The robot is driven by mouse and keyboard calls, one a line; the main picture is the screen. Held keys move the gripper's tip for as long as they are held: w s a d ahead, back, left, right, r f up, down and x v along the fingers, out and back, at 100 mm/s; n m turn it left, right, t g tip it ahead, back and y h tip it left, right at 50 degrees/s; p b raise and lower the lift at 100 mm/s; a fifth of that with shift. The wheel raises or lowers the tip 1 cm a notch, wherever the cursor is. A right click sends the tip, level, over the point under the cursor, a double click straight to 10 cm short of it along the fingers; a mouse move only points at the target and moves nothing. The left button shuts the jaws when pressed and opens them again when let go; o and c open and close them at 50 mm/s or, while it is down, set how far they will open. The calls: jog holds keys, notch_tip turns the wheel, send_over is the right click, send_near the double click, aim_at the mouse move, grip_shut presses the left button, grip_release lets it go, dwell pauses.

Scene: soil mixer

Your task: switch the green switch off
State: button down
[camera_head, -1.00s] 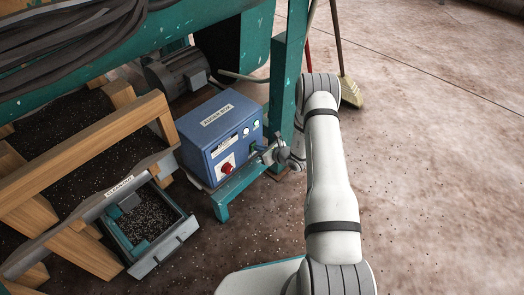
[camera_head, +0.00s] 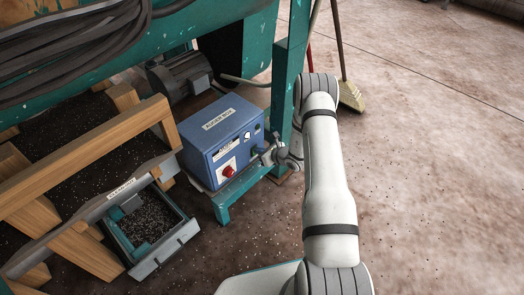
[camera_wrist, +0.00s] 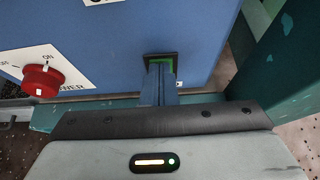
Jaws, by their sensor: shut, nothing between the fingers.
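The green switch (camera_wrist: 154,59) sits in a dark square frame low on the front of the blue auger box (camera_head: 213,126). The box also fills the top of the wrist view (camera_wrist: 195,30). My gripper (camera_wrist: 161,72) is shut and empty, with its blue-grey fingertips right at the switch and covering part of it. I cannot tell whether they touch it, or which way the switch is tipped. In the head view my gripper (camera_head: 259,152) is at the box's lower right front and hides the switch.
A red rotary power knob (camera_wrist: 42,80) is left of the switch. A teal post (camera_head: 284,85) stands close to the right of my gripper. A teal ledge (camera_head: 226,203) lies below the box. A soil drawer (camera_head: 180,234) is at lower left. Open floor lies right.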

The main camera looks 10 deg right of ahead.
jog(key=shift+w+r, duration=0.15)
jog(key=shift+r, duration=0.45)
jog(key=shift+f, duration=0.1)
jog(key=p+v, duration=0.3)
jog(key=v, duration=1)
jog(key=shift+r+p, duration=0.35)
jog(key=shift+p, duration=0.05)
jog(key=shift+d, duration=0.1)
